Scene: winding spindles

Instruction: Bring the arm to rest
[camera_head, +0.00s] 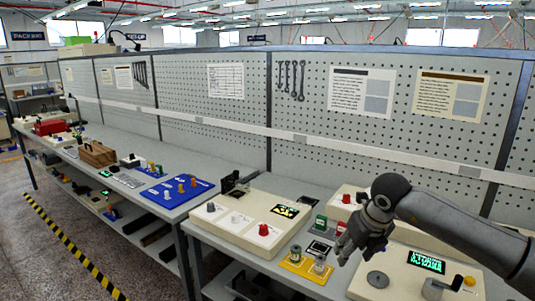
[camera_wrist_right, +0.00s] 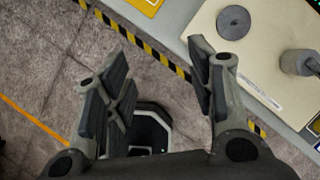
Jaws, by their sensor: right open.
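My right gripper (camera_head: 358,238) comes in from the right in the head view and hangs over the front of the workbench. In the right wrist view its two fingers (camera_wrist_right: 160,90) stand wide apart with nothing between them. Below them are the floor, the bench edge and a dark part that looks like my base. My left gripper is not in view.
A yellow tray (camera_head: 291,267) with spindles stands left of the gripper. A cream panel (camera_head: 229,235) with knobs and a blue mat (camera_head: 160,197) with small pegs lie farther left. A pegboard wall (camera_head: 300,130) closes off the back. The floor (camera_head: 60,270) in front is clear.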

